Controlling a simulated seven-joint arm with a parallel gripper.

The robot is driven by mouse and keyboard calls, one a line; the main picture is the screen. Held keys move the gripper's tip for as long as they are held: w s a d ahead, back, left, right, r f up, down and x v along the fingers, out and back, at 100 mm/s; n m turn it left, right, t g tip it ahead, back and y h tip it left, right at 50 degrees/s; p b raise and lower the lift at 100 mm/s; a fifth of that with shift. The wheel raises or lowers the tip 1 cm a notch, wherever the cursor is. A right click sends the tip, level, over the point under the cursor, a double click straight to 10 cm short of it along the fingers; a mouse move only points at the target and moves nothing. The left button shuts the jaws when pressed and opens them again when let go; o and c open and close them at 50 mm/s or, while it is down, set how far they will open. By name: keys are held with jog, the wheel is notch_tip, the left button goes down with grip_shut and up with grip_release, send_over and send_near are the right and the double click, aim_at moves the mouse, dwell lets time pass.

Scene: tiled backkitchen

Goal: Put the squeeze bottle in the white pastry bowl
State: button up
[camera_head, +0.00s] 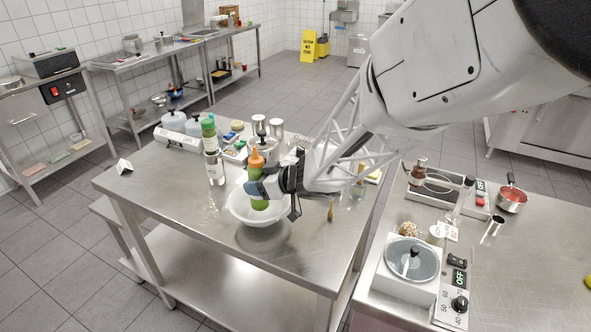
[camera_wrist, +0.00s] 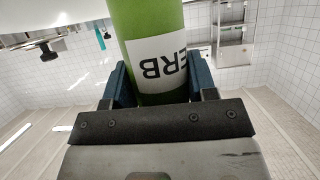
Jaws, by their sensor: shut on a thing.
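The squeeze bottle (camera_head: 257,165) is green with an orange top, and it stands upright in my gripper. My gripper (camera_head: 262,188) is shut on its body. In the wrist view, the green bottle (camera_wrist: 146,22) with a white label reading "ERB" fills the space between the dark blue fingers of my gripper (camera_wrist: 158,85). The white pastry bowl (camera_head: 262,217) is on the steel table, directly below and around the bottle's lower part in the head view.
Several jars, pots and a tray crowd the table's back. The table's front (camera_head: 290,262) is clear. A second counter at right holds a lidded cooker (camera_head: 411,262) and a red-filled pan (camera_head: 511,198).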

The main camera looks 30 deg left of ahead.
jog(key=shift+f, duration=1.8)
jog(key=shift+f, duration=0.15)
jog(key=o, duration=1)
jog(key=shift+d, duration=0.1)
jog(key=shift+d+r, duration=0.4)
jog(key=shift+d, duration=0.15)
jog(key=v, duration=1)
jog(key=shift+d, duration=0.3)
jog(key=shift+r, duration=0.1)
